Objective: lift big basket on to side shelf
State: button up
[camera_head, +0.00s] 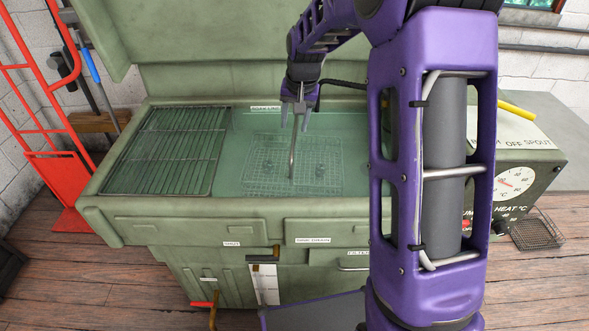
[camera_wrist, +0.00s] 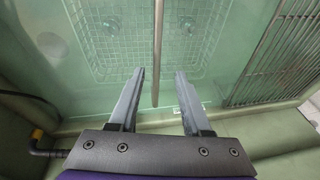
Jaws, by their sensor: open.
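The big wire basket (camera_head: 265,180) lies under greenish liquid in the tank, with two dark round parts in it. A thin metal rod (camera_head: 292,158) rises upright from it towards my gripper (camera_head: 295,120). My gripper is open above the tank, pointing down. In the wrist view the basket (camera_wrist: 120,50) is beyond the fingers, and the rod (camera_wrist: 157,45) runs into the gap between the fingertips (camera_wrist: 161,74). I cannot tell whether a finger touches the rod. The slatted side shelf (camera_head: 165,150) is at the tank's left end and shows at the right in the wrist view (camera_wrist: 280,60).
The green washer cabinet (camera_head: 200,228) surrounds the tank, with its raised lid (camera_head: 200,40) behind. A heater box with a dial (camera_head: 515,185) stands right. A small wire basket (camera_head: 537,230) is near it. A red hand truck (camera_head: 60,150) stands left. The shelf top is clear.

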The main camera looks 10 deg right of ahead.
aim_at(295, 132)
jog(key=x, duration=0.5)
jog(key=shift+d+b, duration=0.25)
jog(key=shift+b, duration=0.15)
grip_shut()
dwell(0.9)
